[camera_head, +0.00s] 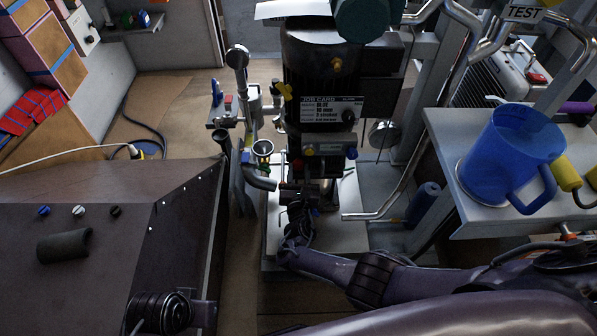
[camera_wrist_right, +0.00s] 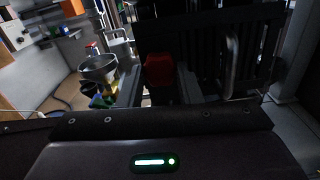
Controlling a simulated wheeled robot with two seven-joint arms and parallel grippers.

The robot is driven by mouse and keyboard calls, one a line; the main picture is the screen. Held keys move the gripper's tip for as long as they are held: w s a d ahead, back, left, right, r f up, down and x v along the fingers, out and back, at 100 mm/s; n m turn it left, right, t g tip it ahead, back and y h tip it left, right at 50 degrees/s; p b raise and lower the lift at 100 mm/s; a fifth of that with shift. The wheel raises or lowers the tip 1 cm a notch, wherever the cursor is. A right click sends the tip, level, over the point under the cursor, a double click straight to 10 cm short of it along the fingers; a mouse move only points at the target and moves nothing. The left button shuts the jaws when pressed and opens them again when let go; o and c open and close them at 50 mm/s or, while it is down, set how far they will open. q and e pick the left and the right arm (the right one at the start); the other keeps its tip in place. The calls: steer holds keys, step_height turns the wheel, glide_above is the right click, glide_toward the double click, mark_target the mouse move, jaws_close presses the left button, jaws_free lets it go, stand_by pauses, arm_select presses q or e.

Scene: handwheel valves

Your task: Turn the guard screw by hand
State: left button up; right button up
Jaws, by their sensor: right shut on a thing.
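My right arm reaches in from the lower right to the front of a dark machine (camera_head: 318,75) with a job card on it. My right gripper (camera_head: 298,190) is at the machine's lower front, below a bar with blue and yellow knobs. In the right wrist view a red knob (camera_wrist_right: 159,70), which looks like the guard screw, sits between the fingers, and the gripper is shut on it. Its thread is hidden. In the head view the gripper hides most of the knob. My left gripper is not in view.
A blue mug (camera_head: 512,150) stands on a light shelf (camera_head: 480,205) at the right. A dark sloped cabinet (camera_head: 90,270) fills the lower left. Bent metal pipes (camera_head: 400,180) run right of the machine. A small cup-like fitting (camera_head: 263,148) is close to its left.

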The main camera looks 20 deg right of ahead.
steer(key=o, duration=0.9)
steer(key=shift+m, duration=0.3)
steer(key=shift+c, duration=0.2)
steer(key=shift+s, duration=0.1)
steer(key=p+v, duration=0.1)
steer(key=v, duration=0.2)
steer(key=shift+s+a+p, duration=0.1)
steer(key=shift+p, duration=0.3)
steer(key=v, duration=0.2)
steer(key=shift+s+p, duration=0.3)
steer(key=shift+p, duration=0.1)
